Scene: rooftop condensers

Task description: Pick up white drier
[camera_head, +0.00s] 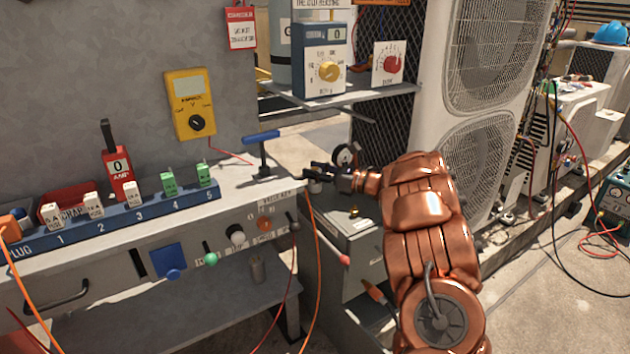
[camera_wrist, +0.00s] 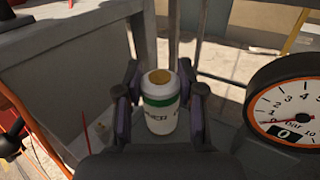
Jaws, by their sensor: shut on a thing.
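The white drier (camera_wrist: 160,115) is a small upright white cylinder with a green band, dark lettering and a gold-coloured top. In the wrist view it sits between the two dark fingers of my gripper (camera_wrist: 163,92), one on each side. My gripper is shut on it. In the head view my gripper (camera_head: 325,172) is at the right end of the grey bench, at the tip of my copper-coloured arm. The drier is not clearly visible there. The wrist view does not clearly show whether its base touches a surface.
A round pressure gauge (camera_wrist: 284,116) is close on the right in the wrist view. The grey bench (camera_head: 245,190) carries a blue numbered rack (camera_head: 120,222) and a blue-handled tool (camera_head: 262,150). A tall condenser (camera_head: 475,130) stands behind my arm. An orange cable (camera_head: 313,255) hangs near my gripper.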

